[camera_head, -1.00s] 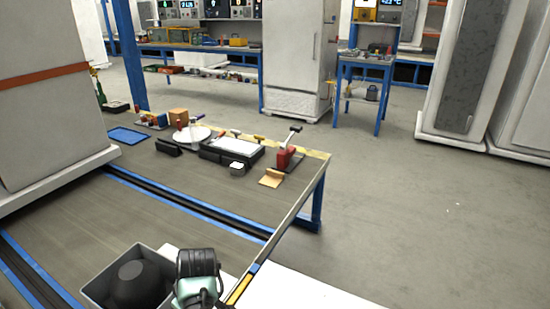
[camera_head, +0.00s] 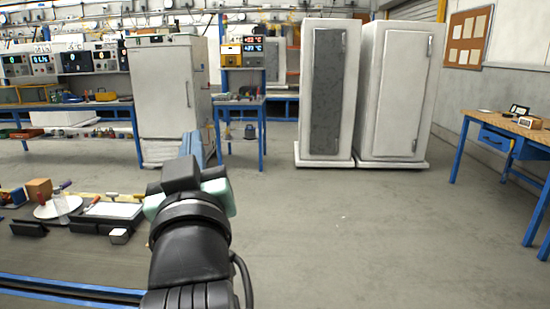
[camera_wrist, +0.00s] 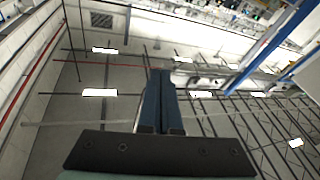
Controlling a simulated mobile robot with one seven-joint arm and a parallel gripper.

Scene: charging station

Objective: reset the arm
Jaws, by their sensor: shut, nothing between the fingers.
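My arm rises from the bottom of the head view, black with mint-green parts. My gripper (camera_head: 196,145) is at its top end, partly hidden behind the wrist, with a blue-grey finger part showing. In the wrist view my gripper (camera_wrist: 162,75) has its two dark blue fingers side by side, shut and empty. The wrist camera looks up past the fingers toward the ceiling with its lights. The gripper touches nothing that I can see.
White cabinets (camera_head: 400,95) stand at the back. A wooden table (camera_head: 515,130) is at right. The floor (camera_head: 350,235) between is clear.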

